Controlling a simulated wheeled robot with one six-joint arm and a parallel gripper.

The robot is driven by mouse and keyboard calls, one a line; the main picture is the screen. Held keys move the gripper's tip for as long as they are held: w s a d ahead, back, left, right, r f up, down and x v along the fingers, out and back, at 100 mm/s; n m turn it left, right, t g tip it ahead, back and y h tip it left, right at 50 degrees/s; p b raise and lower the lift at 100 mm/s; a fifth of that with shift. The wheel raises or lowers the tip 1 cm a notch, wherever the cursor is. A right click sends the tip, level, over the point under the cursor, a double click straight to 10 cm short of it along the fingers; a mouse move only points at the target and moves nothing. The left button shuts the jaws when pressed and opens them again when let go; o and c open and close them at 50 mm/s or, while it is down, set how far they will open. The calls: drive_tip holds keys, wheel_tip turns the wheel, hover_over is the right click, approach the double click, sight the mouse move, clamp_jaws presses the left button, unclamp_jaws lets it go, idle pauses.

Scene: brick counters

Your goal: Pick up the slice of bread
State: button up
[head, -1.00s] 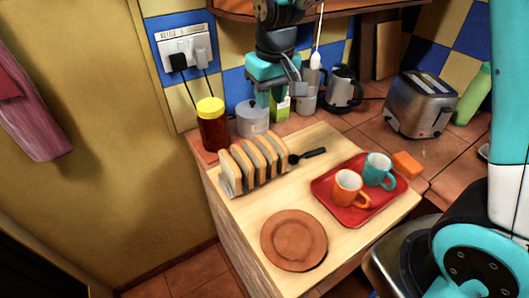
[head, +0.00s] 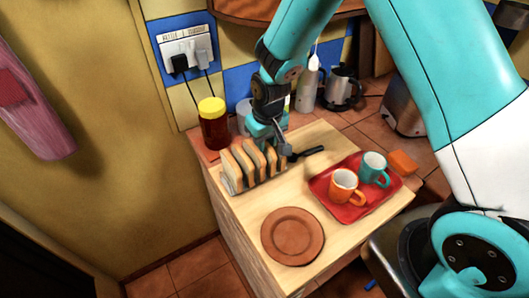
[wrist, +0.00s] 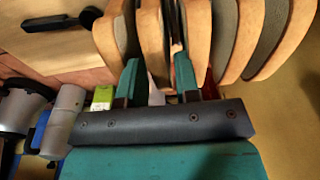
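Several upright slices of bread (head: 238,164) stand in a row in a toast rack (head: 227,186) at the left back of the wooden board. They also show in the wrist view, with tan crusts and dark faces (wrist: 197,30). My gripper (head: 270,143) is low over the back right part of the row, pointing down. In the wrist view my gripper (wrist: 158,65) has its two teal fingers apart, with one slice (wrist: 150,30) between them. Whether the fingers touch that slice cannot be told. My gripper hides part of the row in the head view.
A yellow-lidded jar (head: 213,128) stands close behind the rack. A black-handled utensil (head: 308,153) lies just right of it. A red tray (head: 327,201) with an orange mug (head: 344,185) and a teal mug (head: 373,168) is to the right. A brown plate (head: 292,236) is in front.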

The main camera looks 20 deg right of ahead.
clamp_jaws()
